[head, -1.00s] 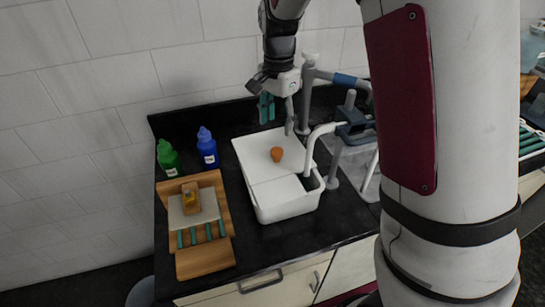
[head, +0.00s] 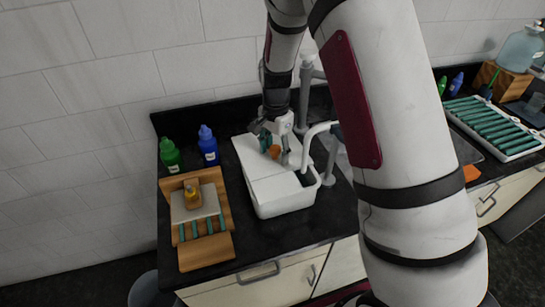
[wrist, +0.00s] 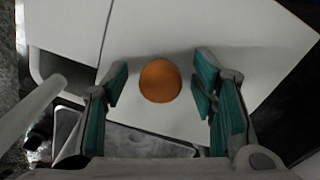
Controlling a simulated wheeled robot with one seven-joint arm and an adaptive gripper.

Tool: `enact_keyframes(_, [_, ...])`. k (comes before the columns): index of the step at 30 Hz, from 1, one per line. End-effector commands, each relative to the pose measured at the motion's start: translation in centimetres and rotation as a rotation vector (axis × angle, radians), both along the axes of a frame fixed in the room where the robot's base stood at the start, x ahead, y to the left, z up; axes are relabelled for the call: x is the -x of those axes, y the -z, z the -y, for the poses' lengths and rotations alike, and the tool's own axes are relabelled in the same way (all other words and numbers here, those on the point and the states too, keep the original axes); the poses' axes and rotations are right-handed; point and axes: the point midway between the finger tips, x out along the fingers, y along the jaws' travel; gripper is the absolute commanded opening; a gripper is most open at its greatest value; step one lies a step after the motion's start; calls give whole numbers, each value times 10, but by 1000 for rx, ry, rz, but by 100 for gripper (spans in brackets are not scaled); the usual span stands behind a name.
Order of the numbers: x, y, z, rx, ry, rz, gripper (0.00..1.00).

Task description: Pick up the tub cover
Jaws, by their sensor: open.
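The tub cover (head: 259,146) is a flat white panel on top of a white tub (head: 288,205) on the black counter. An orange round knob (head: 273,152) stands on the cover. My gripper (head: 274,150) is over the cover with its fingers around the knob. In the wrist view the open gripper (wrist: 160,92) has teal finger pads on either side of the orange knob (wrist: 160,80), with a gap on both sides. The white cover panel (wrist: 190,35) lies beneath it. A second white panel (head: 282,190) covers the near part of the tub.
A white faucet (head: 315,135) and sink stand right beside the tub. A green bottle (head: 170,155) and a blue bottle (head: 208,148) stand to the left. A wooden holder (head: 207,252) sits at the front left. A white rack (head: 495,128) is far right.

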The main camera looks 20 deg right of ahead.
Motion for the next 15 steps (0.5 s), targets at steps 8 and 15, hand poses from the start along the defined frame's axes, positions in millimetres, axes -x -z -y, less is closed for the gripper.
enact_keyframes(8, [0,0,0,0,0,1,21])
enact_keyframes(15, [-1,-1,0,0,0,1,0])
